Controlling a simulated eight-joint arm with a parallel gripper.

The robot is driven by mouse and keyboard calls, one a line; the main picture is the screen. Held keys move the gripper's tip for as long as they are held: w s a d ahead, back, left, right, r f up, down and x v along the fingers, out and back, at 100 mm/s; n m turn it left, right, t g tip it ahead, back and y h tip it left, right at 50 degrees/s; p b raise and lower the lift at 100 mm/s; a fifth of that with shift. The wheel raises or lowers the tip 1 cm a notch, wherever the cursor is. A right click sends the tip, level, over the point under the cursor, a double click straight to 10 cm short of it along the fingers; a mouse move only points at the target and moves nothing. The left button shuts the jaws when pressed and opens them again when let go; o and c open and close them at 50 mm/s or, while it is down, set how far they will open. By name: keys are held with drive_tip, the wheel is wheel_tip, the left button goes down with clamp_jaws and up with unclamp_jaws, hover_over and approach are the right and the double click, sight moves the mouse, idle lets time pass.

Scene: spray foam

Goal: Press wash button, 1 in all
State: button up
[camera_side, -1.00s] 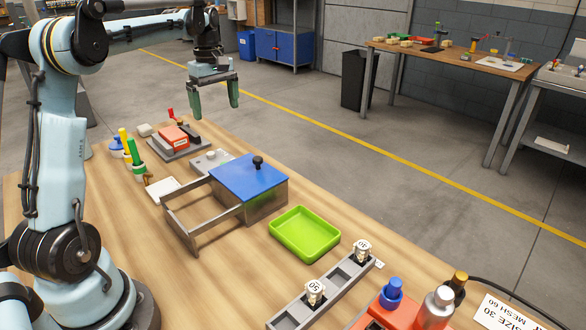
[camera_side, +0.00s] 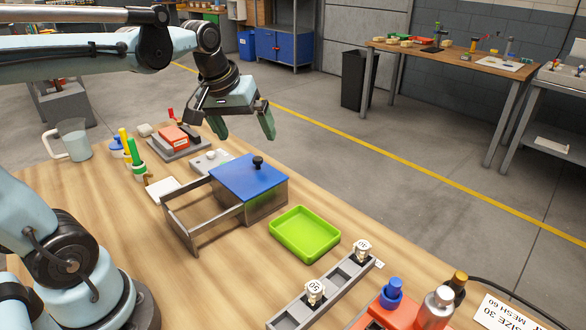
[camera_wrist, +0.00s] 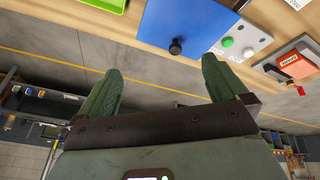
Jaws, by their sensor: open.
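A small grey button panel (camera_side: 210,162) lies on the wooden table behind the blue-topped box. In the wrist view the panel (camera_wrist: 237,34) shows a green button (camera_wrist: 227,42) and a white button (camera_wrist: 248,52); I cannot read which is the wash button. My gripper (camera_side: 243,125) is open and empty, in the air above and beyond the table's far edge. In the wrist view its green fingers (camera_wrist: 162,68) are spread apart, with the panel off to the upper right and no contact.
The blue-topped box (camera_side: 245,178) with a black knob and an open drawer frame stands beside the panel. A red block (camera_side: 173,137) on a dark base, a clear jug (camera_side: 73,140) and a green tray (camera_side: 305,234) are also on the table. The air around my gripper is free.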

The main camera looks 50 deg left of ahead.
drive_tip(key=s+d+f+m+t+h, duration=0.1)
drive_tip(key=s+d+f+m+t, duration=0.1)
drive_tip(key=s+d+f+m, duration=0.4)
drive_tip(key=shift+d+m+t, duration=0.3)
drive_tip(key=shift+d+t, duration=0.1)
drive_tip(key=shift+d, duration=0.5)
